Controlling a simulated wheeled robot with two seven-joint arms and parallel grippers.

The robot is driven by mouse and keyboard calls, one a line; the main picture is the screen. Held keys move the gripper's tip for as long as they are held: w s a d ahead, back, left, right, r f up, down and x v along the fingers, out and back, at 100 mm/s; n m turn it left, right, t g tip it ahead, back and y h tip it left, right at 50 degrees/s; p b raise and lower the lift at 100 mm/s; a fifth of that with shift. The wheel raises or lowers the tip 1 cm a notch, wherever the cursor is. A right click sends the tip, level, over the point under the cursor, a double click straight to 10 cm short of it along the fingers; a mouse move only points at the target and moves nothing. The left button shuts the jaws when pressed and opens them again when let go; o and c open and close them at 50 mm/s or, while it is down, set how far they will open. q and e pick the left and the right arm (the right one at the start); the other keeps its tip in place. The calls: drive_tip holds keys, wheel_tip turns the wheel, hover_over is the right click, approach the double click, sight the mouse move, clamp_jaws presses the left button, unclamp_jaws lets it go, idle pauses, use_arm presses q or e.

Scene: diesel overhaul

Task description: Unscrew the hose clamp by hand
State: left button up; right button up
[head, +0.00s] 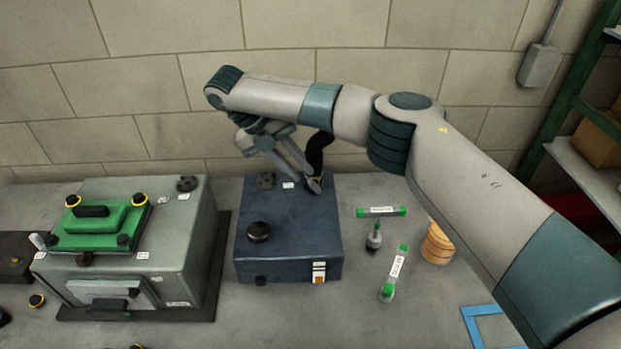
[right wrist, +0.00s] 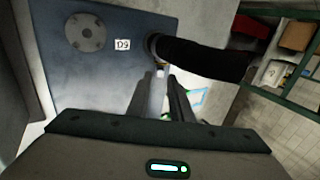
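A black hose (head: 319,148) rises from the back right corner of a dark blue box (head: 285,235). Its lower end has a light collar with a small yellowish part, seemingly the hose clamp (head: 314,185). In the right wrist view the hose (right wrist: 205,58) runs off to the right, and the clamp is mostly hidden near the fingertips. My right gripper (head: 302,172) reaches down beside the hose's lower end; its two fingers (right wrist: 166,78) show apart with a narrow gap. I cannot tell whether they touch the clamp. My left gripper is not in view.
A round flange (right wrist: 85,32) and a D9 label (right wrist: 122,45) are on the box top, with a black knob (head: 258,231) nearer. A grey housing with a green cover (head: 100,225) stands left. Green-ended tools (head: 395,272) and an orange-brown stack (head: 437,245) lie right.

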sight(309, 181)
drive_tip(key=p+x, duration=0.2)
drive_tip(key=x, duration=0.2)
drive_tip(key=shift+d+f, duration=0.5)
drive_tip(key=shift+f, duration=0.2)
clamp_jaws()
